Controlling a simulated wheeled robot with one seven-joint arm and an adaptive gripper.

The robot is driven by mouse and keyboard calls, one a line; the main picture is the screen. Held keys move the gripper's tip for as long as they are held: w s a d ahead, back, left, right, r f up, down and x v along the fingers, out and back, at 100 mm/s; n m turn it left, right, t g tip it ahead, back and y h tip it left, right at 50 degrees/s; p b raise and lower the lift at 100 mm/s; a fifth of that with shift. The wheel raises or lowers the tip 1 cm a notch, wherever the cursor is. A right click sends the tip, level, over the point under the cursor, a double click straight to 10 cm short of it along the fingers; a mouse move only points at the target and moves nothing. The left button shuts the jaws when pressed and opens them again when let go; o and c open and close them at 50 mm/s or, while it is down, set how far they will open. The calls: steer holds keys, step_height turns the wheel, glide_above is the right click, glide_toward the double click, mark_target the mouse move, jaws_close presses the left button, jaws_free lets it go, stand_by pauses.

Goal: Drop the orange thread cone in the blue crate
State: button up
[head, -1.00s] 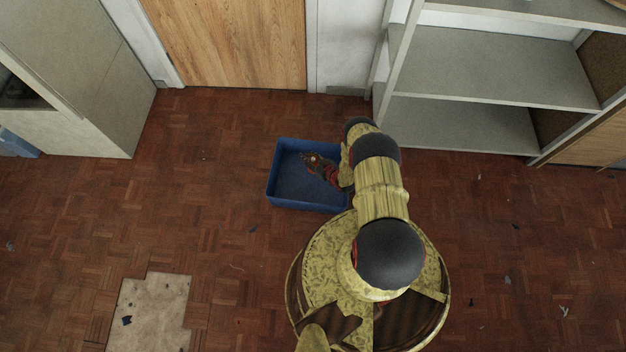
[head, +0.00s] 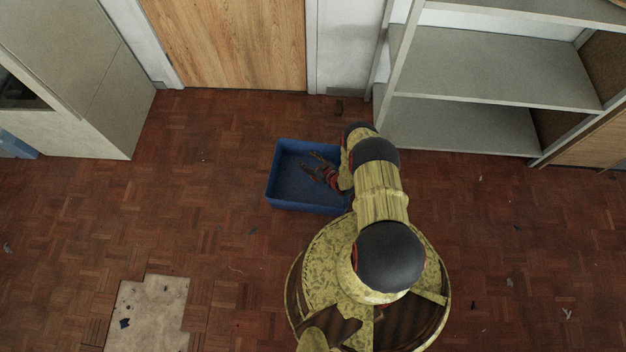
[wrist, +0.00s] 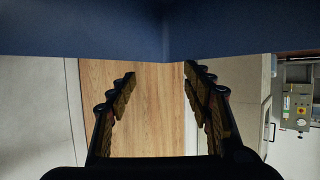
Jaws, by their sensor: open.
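The blue crate (head: 300,206) stands on the floor in the head view, left of my base. My gripper (head: 310,167) is over the crate's inside, and its two fingers are spread apart. In the wrist view my gripper (wrist: 160,78) is open with nothing between its fingers. A dark blue surface with a corner, likely the crate (wrist: 80,30), fills the top of the wrist view. I cannot make out the orange thread cone in either view now. The part of the crate under my gripper and arm is hidden.
A grey shelf unit (head: 500,70) stands at the back right. A grey cabinet (head: 75,75) is at the left, and a wooden door (head: 228,45) is behind the crate. The parquet floor left of the crate is mostly clear, with small scraps.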

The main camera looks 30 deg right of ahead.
steer(key=v, duration=1.2)
steer(key=shift+r, duration=0.1)
